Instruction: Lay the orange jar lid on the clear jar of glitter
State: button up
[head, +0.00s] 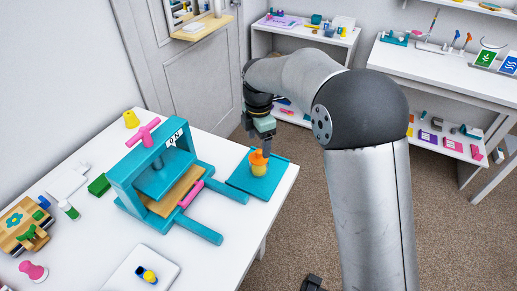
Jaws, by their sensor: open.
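The orange jar lid (257,157) appears on top of the small jar of yellow-orange glitter (259,171), roughly in line with it. At this size I cannot tell whether the lid is fully seated or slightly tilted. The jar stands upright on a flat teal mat (270,178) at the right end of the white table. My gripper (266,150) points down right at the lid, its fingertips close above or beside it. It is open, though its fingers overlap in this view. I cannot tell whether a finger touches the lid.
A teal press (150,165) with a pink handle stands left of the mat, its rails reaching toward it. A white board (143,270) with a small yellow-and-blue item lies at the front. A green block (99,185) and a yellow piece (131,119) are farther left. White shelves stand behind.

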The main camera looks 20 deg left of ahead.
aim_at(258, 151)
notch_tip(258, 151, up, 8)
jog(key=s+d+r+m, duration=0.1)
jog(key=s+d+m, duration=0.1)
jog(key=d+m, duration=0.35)
jog(key=s+d+r+m, duration=0.1)
jog(key=s+d+m, duration=0.2)
jog(key=d, duration=0.5)
jog(key=s+d+f+m, duration=0.3)
jog(key=s+d+m, duration=0.5)
jog(key=s+m, duration=0.1)
jog(key=s+d+f+m, duration=0.4)
jog(key=s+d+m, duration=0.4)
jog(key=s, duration=0.4)
jog(key=shift+d+f+m, duration=0.2)
jog(key=shift+d+m, duration=0.15)
jog(key=shift+d, duration=0.2)
jog(key=shift+s, duration=0.1)
jog(key=shift+r+p, duration=0.3)
